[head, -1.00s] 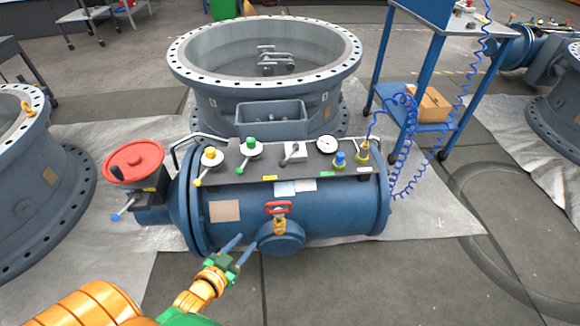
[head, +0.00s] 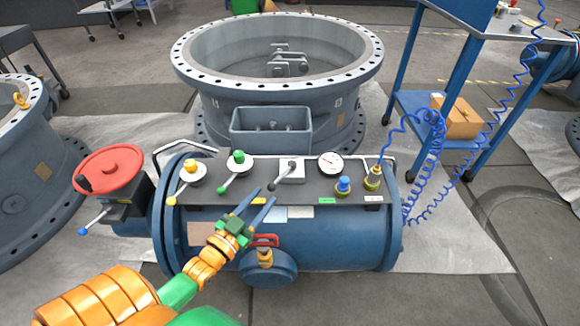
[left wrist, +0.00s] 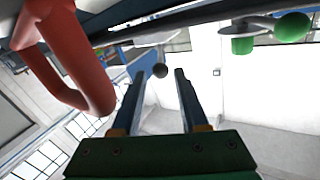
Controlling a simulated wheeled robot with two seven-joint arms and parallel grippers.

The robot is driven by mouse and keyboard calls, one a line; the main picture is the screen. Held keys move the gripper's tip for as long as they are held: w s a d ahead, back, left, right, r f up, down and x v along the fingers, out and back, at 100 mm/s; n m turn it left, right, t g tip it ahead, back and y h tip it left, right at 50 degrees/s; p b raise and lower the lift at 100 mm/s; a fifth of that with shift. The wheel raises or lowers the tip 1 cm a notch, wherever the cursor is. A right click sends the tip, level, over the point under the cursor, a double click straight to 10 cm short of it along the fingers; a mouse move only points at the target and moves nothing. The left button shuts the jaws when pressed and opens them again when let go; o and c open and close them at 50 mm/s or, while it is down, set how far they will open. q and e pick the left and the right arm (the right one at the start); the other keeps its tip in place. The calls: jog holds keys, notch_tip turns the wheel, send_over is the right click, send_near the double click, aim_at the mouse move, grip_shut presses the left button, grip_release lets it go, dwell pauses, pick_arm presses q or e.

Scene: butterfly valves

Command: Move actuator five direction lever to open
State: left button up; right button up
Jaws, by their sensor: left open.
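The blue actuator (head: 330,240) lies in front of me with a dark control panel (head: 213,182) on top. A small grey lever on a light block (head: 291,170) sits mid-panel, pointing toward the lower left. I cannot read which actuator number this is or the lever's labels. My left gripper (head: 262,195) is open, its two blue fingers reaching over the panel's front edge toward this lever. In the left wrist view, a dark ball knob (left wrist: 160,71) appears between the open fingertips; contact cannot be told. My right gripper is not in view.
A yellow-knobbed lever (head: 186,177) and a green-knobbed lever (head: 237,167) stand left of the grey lever. A gauge (head: 331,163) is right. A red handwheel (head: 109,170) is at the left end.

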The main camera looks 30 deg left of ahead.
aim_at(284, 173)
pick_arm(q)
jog(key=w+b, duration=0.2)
jog(key=w, duration=0.7)
jog(key=shift+w+b, duration=0.3)
jog(key=shift+w, duration=0.35)
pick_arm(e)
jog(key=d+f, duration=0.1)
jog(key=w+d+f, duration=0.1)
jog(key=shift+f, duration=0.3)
pick_arm(q)
jog(key=shift+r, duration=0.1)
grip_shut()
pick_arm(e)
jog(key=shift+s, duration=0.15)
